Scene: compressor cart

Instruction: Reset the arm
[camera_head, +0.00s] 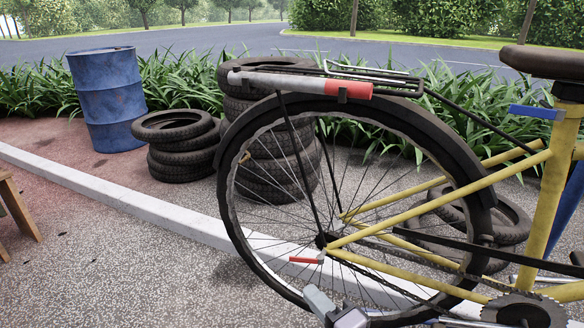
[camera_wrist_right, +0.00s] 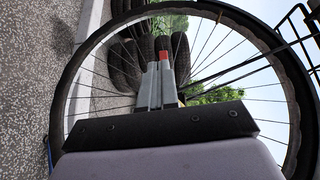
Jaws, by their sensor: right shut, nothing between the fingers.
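My right gripper (camera_head: 316,296) is at the bottom of the head view, in front of the lower part of the bicycle's rear wheel (camera_head: 228,196). Its grey fingers are shut and empty; they also show in the right wrist view (camera_wrist_right: 159,72), pointing toward the wheel. My left gripper is not in view.
The yellow bicycle frame (camera_head: 450,187) fills the right side. A grey and red tube (camera_head: 300,83) lies along its rear rack. Stacked tyres (camera_head: 180,145), a blue barrel (camera_head: 107,98) and a kerb (camera_head: 120,196) stand behind.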

